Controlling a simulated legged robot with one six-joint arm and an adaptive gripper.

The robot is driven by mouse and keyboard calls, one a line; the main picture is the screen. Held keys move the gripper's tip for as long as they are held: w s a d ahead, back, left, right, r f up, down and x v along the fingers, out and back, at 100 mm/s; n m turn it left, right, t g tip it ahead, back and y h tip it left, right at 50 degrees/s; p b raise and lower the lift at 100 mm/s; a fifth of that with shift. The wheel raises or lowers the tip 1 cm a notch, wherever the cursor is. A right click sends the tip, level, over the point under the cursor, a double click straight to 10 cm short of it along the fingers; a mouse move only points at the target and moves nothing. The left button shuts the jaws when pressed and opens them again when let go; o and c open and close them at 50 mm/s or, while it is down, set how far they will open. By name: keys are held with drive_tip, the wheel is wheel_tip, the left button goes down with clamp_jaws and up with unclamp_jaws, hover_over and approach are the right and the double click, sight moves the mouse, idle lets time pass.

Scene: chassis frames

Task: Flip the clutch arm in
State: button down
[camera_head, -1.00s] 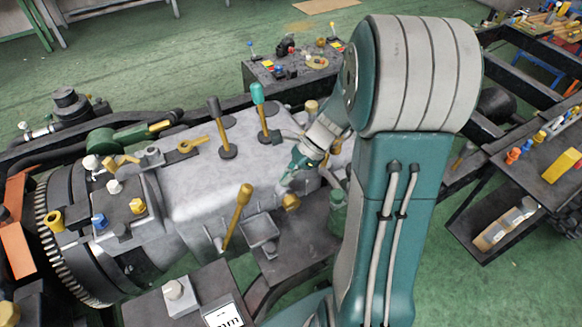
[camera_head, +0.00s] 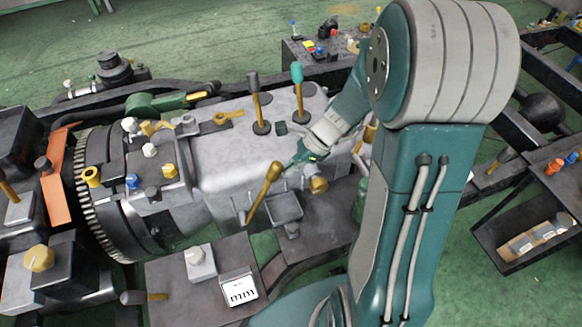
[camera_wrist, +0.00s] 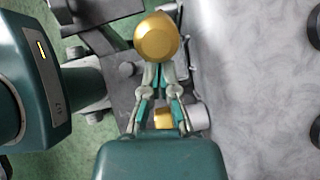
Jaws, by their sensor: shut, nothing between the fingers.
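A yellow lever (camera_head: 263,192), which I take to be the clutch arm, leans at the near side of the grey casing (camera_head: 232,165). Its upper end tilts to the right in the head view. In the wrist view its rounded yellow end (camera_wrist: 157,36) lies just past my fingertips. My gripper (camera_head: 291,162) is shut and empty, close beside the lever's upper end on its right. In the wrist view my gripper (camera_wrist: 161,70) has its fingertips together at the lower edge of the yellow end. I cannot tell whether they touch it.
A black-knobbed lever (camera_head: 257,100) and a green-knobbed lever (camera_head: 299,95) stand on top of the casing. A yellow knob (camera_head: 318,184) and a small grey box (camera_head: 284,208) sit close to my gripper. A toothed ring (camera_head: 88,200) is at the left.

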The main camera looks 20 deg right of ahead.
drive_tip(key=shift+a+r+h, duration=0.3)
drive_tip(key=shift+a+r, duration=0.1)
drive_tip(key=shift+a, duration=0.25)
drive_tip(key=shift+a+r+h, duration=0.3)
drive_tip(key=shift+a+r, duration=0.05)
drive_tip(key=shift+a, duration=0.3)
drive_tip(key=a+r+h, duration=0.2)
drive_tip(key=a, duration=0.9)
drive_tip(key=shift+r+h, duration=0.25)
drive_tip(key=shift+h, duration=0.05)
drive_tip(key=shift+a, duration=0.2)
wheel_tip(320, 180, up, 10)
hover_over(280, 167)
drive_tip(key=s+a, duration=0.1)
drive_tip(key=a, duration=0.4)
drive_tip(key=shift+s+a, duration=0.1)
drive_tip(key=shift+a, duration=0.05)
